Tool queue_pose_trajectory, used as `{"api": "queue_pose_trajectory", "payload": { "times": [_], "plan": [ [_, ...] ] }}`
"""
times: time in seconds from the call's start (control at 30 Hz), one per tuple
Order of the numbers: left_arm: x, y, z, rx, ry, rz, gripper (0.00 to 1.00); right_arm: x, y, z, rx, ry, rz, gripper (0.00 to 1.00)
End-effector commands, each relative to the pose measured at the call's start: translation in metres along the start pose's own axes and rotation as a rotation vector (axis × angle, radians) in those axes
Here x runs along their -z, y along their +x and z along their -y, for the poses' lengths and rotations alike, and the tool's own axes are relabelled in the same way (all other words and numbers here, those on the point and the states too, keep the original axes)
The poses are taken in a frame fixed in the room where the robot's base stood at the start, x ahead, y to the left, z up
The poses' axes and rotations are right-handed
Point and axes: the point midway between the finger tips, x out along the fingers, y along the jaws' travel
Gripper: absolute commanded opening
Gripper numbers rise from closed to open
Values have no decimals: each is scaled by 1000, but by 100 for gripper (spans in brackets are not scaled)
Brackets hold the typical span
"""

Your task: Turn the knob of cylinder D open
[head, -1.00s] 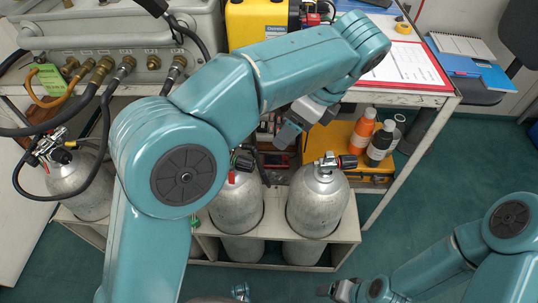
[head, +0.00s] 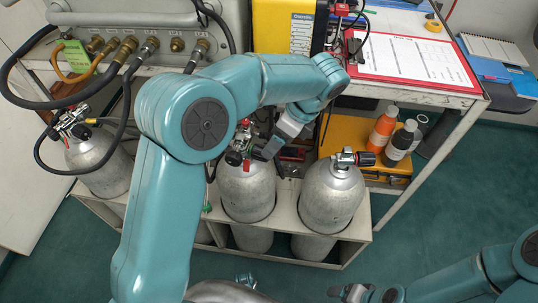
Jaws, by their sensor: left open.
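The rightmost silver cylinder (head: 330,199) stands in the white rack, its valve on top and a black knob with a red ring (head: 366,159) pointing right. Another silver cylinder (head: 247,192) stands to its left, with a dark knob (head: 234,158) at its valve. No letter is readable, so I cannot tell which is cylinder D. My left gripper (head: 272,148) is open and empty, above and just right of the middle cylinder's valve, left of the rightmost one. Whether it touches anything is unclear. My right gripper (head: 350,293) is low in the picture, away from the cylinders; its jaws are unclear.
A cylinder with a hose (head: 98,162) stands at the left. My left arm hides part of the rack (head: 345,245). The green floor (head: 420,225) at right is clear.

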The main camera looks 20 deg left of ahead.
Motion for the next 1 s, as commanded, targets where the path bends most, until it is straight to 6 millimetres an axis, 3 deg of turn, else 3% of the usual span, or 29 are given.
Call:
{"api": "queue_pose_trajectory", "payload": {
  "times": [0.1, 0.23, 0.63, 0.67, 0.8, 0.83, 1.0],
  "plan": [
    [1, 26, 0, -1, 1, 0, 68, 0, 10, -4, 0, 0, 0, 81],
    [1, 42, 1, 0, 1, 0, 68, 0, 13, -5, 0, 0, 0, 81],
    [1, 51, 1, 2, 2, 0, 68, 0, 15, -5, 0, 0, 0, 81],
    [1, 51, 1, 2, 2, 0, 65, 0, 15, -5, 0, 0, 0, 81],
    [1, 51, 1, 2, 2, 0, 19, 0, 15, -5, 0, 0, 0, 81],
    [1, 51, 0, 2, 2, 0, 12, 0, 15, -5, 0, 0, 0, 81],
    [1, 51, 0, 6, 0, 0, 12, 0, 16, -6, 0, 0, 0, 81]
  ]
}}
